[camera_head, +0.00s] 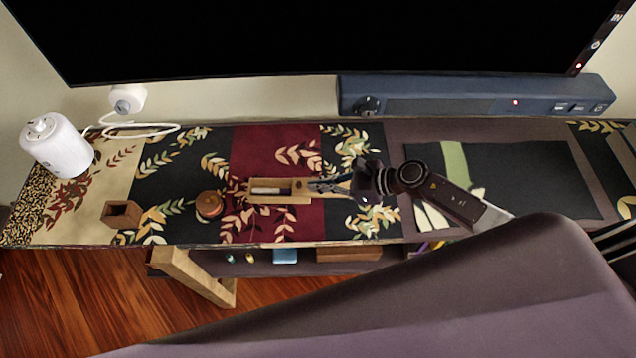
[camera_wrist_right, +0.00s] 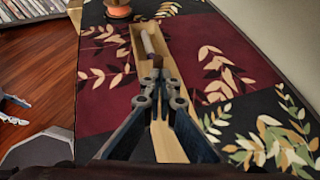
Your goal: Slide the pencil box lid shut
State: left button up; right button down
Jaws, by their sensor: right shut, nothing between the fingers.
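The light wooden pencil box (camera_head: 275,200) lies on the dark red part of the cloth. Its left portion is open, and a pale item (camera_head: 266,190) shows inside. Its lid (camera_head: 300,187) appears to cover the right end, partly hidden by my right gripper (camera_head: 314,186). In the right wrist view, the box (camera_wrist_right: 138,38) runs away from me, with its opening beyond my fingertips (camera_wrist_right: 157,72). My right gripper is shut and empty, low over the box at the lid side. I cannot tell whether it touches the lid.
A white lamp-like cylinder (camera_head: 57,147) is at the far left. A blue-grey soundbar (camera_head: 470,95) sits behind. Dark mats lie to the right.

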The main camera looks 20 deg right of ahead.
jog(key=w+a, duration=0.1)
jog(key=a, duration=0.3)
jog(key=w+a+p, duration=0.1)
jog(key=w+a, duration=0.1)
jog(key=a, duration=0.2)
jog(key=w+a, duration=0.1)
jog(key=a, duration=0.3)
jog(key=shift+w+a+r+p, duration=0.1)
jog(key=shift+w+a+p, duration=0.1)
jog(key=shift+p, duration=0.2)
jog(key=shift+a, duration=0.4)
